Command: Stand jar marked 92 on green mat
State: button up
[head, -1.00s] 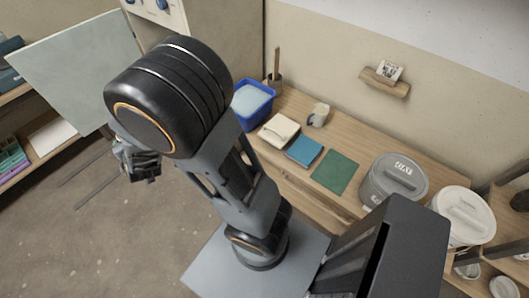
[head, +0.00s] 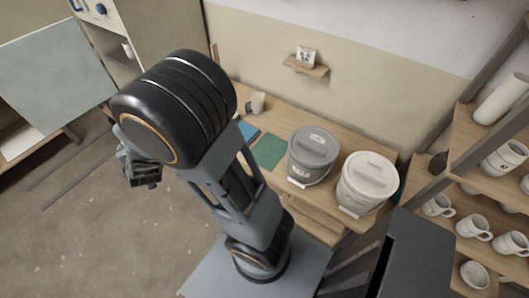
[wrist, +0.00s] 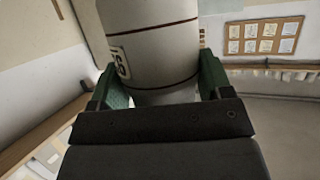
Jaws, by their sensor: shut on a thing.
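In the wrist view my gripper (wrist: 163,84) is shut on a pale grey jar (wrist: 152,40) with thin dark bands, its green finger pads on either side. A white label on the jar shows dark digits, partly cut off and turned, so I cannot read the full number. In the head view my gripper (head: 142,172) hangs at the left, over the floor and away from the table; the jar is hidden there behind my arm. The green mat (head: 268,152) lies flat and bare on the wooden table, right of a blue mat (head: 246,131) that my arm partly covers.
A grey lidded bucket (head: 312,155) and a white lidded bucket (head: 366,182) stand right of the green mat. A pale cup (head: 256,102) stands behind the mats. A shelf with several mugs (head: 476,228) is at the right. A small wall ledge (head: 306,67) is above the table.

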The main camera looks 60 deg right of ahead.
jog(key=w+d+f+m+g+h+b, duration=0.1)
jog(key=d+f+m+g+h+b, duration=0.35)
jog(key=d, duration=0.55)
jog(key=w+d+f+m+g+h+b, duration=0.15)
jog(key=d+f+m+b, duration=0.3)
jog(key=d+b, duration=0.45)
jog(key=w+d+f+m+g+h+b, duration=0.25)
jog(key=d+f+g+b, duration=0.2)
jog(key=d, duration=0.55)
jog(key=s+d+f+m+g+b, duration=0.2)
jog(key=s+d+f, duration=0.4)
jog(key=f, duration=0.1)
jog(key=s+d+f+m+g+b, duration=0.1)
jog(key=s+d+f+m+g, duration=0.2)
jog(key=s+d+f, duration=0.4)
jog(key=s+d+f+m+g+b, duration=0.2)
jog(key=s+d+f, duration=0.5)
jog(key=f, duration=0.2)
jog(key=shift+g+y+b, duration=0.25)
jog(key=shift+b, duration=0.1)
jog(key=shift+a+f, duration=0.1)
jog(key=shift+f, duration=0.35)
jog(key=shift+f+b, duration=0.2)
jog(key=shift+b, duration=0.25)
